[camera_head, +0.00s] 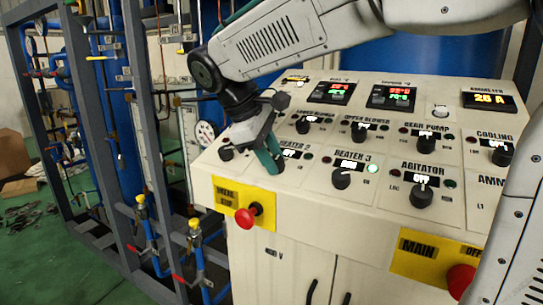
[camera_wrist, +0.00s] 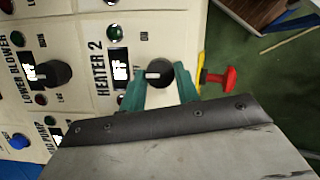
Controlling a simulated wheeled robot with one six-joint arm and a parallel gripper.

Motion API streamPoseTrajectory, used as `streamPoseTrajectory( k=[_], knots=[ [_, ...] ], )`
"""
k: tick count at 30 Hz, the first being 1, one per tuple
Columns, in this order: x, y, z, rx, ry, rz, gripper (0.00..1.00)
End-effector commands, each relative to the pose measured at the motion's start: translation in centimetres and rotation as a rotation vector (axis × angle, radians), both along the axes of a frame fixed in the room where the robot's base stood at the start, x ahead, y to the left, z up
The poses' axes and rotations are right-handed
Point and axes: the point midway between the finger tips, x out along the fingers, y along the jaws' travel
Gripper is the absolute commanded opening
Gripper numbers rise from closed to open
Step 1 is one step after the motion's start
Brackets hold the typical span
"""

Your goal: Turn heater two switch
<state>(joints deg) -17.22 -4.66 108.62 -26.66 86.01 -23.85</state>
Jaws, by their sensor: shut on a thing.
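The heater two switch is a black round knob (camera_wrist: 158,73) with a pale pointer mark, seen in the wrist view beside the printed label HEATER 2 (camera_wrist: 97,68). A small lit display (camera_wrist: 120,72) sits between the label and the knob; its text is hard to read for sure. My gripper (camera_wrist: 160,88) has its teal fingers on both sides of the knob, shut on it. In the head view my gripper (camera_head: 268,160) reaches down to the panel's left part and hides the knob and part of its label.
The sloped control panel (camera_head: 300,185) carries several other knobs, including the heater 3 knob (camera_head: 341,178) with a lit green lamp (camera_head: 373,168) and the agitator knob (camera_head: 422,196). A red emergency button (camera_head: 246,216) juts from the panel front. Pipe frames stand at left.

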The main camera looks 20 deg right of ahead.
Motion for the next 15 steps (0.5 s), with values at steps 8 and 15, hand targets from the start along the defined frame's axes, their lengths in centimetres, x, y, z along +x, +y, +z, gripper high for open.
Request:
streamPoseTrajectory(
  k=[8, 15],
  knots=[
    [0.00, 0.00, 0.02, 0.000, 0.000, 0.000, 0.53],
    [0.01, 0.04, 0.09, 0.000, 0.000, -0.001, 0.53]
  ],
)
